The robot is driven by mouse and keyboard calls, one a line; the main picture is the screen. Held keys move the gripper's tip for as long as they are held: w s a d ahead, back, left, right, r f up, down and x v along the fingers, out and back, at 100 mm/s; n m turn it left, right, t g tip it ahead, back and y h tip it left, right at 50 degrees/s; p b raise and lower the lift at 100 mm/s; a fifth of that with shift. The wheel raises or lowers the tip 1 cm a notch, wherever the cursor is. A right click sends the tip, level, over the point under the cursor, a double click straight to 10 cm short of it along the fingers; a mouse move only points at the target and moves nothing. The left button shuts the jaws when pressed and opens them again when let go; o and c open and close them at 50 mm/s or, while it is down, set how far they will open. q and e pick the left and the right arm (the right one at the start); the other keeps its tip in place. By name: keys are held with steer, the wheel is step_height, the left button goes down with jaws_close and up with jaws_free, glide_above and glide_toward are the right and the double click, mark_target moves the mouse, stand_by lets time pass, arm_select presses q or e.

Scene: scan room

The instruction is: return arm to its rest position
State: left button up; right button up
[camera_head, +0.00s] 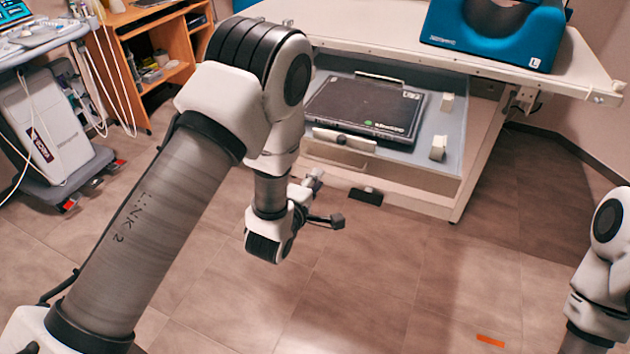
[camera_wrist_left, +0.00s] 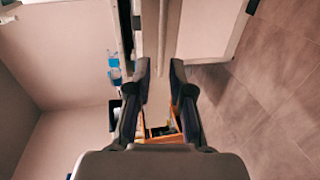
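My left arm (camera_head: 165,220) reaches in from the lower left, bent at the elbow, with its wrist hanging down. My left gripper (camera_head: 327,200) is in front of the open drawer's low front, above the floor. In the left wrist view, the two fingers of the left gripper (camera_wrist_left: 161,72) stand apart with nothing held between them. Part of my right arm (camera_head: 600,260) shows at the right edge; its gripper is out of view.
An open drawer (camera_head: 455,130) under the white table (camera_head: 400,50) holds a black flat panel (camera_head: 370,105). A blue coil (camera_head: 495,30) stands on the table. An ultrasound cart (camera_head: 45,120) and wooden desk (camera_head: 150,50) are at left. The front floor is clear except an orange mark (camera_head: 490,340).

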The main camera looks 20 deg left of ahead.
stand_by(0.3)
arm_select(q)
steer(key=s+a+f+m+g+p, duration=0.1)
steer(key=s+f+m+g+p, duration=0.2)
steer(key=s, duration=0.8)
steer(key=s+a+f+m+g+p, duration=0.1)
steer(key=s+f+m+g+p, duration=0.3)
steer(key=s+m+g, duration=0.3)
steer(key=s+a+f+m+g+p, duration=0.2)
steer(key=s+f+m+g, duration=0.3)
steer(key=s, duration=1.1)
steer(key=shift+f+m+g+y+p, duration=0.2)
steer(key=shift+m+g+y+p, duration=0.1)
steer(key=shift+m+p, duration=0.7)
